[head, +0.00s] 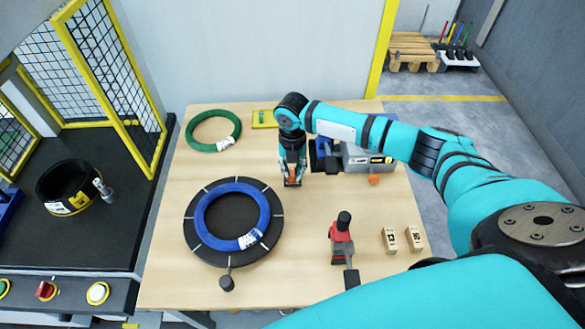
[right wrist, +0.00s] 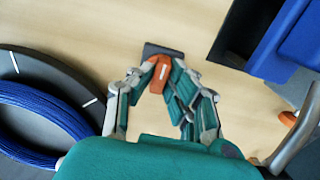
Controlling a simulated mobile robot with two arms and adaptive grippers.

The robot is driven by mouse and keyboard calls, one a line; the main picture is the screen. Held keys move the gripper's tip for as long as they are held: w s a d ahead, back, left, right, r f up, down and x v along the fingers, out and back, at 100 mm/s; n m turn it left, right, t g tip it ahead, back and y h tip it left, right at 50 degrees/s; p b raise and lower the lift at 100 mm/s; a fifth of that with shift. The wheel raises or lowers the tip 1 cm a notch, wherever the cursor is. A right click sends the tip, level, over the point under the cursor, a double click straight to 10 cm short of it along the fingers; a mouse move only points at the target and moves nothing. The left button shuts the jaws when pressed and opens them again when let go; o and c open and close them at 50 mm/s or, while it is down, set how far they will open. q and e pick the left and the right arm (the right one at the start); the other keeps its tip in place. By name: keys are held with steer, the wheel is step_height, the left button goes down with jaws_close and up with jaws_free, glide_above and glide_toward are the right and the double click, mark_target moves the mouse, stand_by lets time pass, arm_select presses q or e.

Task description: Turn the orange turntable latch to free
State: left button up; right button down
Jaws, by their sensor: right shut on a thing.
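The orange turntable latch (right wrist: 160,74) shows in the right wrist view on a small dark base plate (right wrist: 163,49). The fingers of my right gripper (right wrist: 157,76) are closed on it, one on each side, and hide parts of it. In the head view my right gripper (head: 292,181) points down at the table just beyond the right edge of the black turntable (head: 196,238). A blue coil (head: 203,215) lies flat on the turntable; both also show at the left of the right wrist view. My left gripper is not in view.
A green coil (head: 191,131) lies at the back left of the table. A grey box (head: 360,164) with an orange knob (head: 374,179) stands right of my gripper. A red-and-black tool (head: 341,241) and two small wooden blocks (head: 389,239) are at the front right.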

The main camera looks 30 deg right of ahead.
mark_target(292, 172)
stand_by(0.5)
steer(key=c, duration=1.3)
jaws_free()
steer(key=shift+r, duration=0.15)
step_height(292, 172, up, 12)
steer(key=shift+f, duration=0.1)
steer(key=shift+s+a+f, duration=0.1)
